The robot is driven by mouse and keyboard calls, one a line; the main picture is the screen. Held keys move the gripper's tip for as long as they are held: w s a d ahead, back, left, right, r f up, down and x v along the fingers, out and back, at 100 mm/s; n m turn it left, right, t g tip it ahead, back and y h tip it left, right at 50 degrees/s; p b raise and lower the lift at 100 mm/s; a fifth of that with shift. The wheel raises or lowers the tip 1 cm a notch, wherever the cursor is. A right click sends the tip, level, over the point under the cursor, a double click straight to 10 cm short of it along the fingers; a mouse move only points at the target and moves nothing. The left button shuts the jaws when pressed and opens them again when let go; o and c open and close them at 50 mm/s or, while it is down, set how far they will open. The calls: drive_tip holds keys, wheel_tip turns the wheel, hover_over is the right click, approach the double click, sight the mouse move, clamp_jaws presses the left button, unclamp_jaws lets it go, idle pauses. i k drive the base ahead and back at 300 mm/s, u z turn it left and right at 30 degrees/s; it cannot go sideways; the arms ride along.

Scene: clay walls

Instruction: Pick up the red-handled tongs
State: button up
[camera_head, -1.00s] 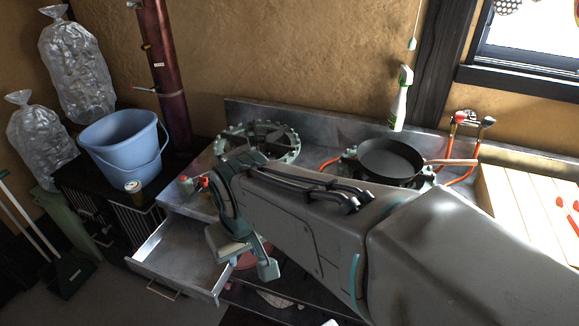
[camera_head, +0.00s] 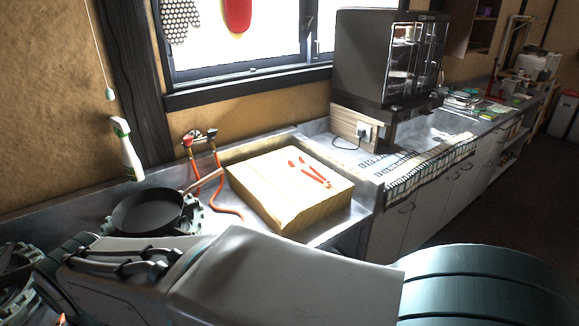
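My arm stretches across the bottom of the view, in front of the counter. Its far end points to the lower left, away from the tongs. My gripper's fingers do not show clearly at the lower left edge, so its state is hidden.
A black frying pan (camera_head: 147,212) sits on a burner left of the block, its handle pointing at the block. A dark cabinet (camera_head: 388,58) stands at the back right.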

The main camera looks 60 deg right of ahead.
sight(327, 183)
drive_tip(key=z, duration=4.15)
drive_tip(key=i, duration=1.7)
drive_tip(key=u, duration=3.55)
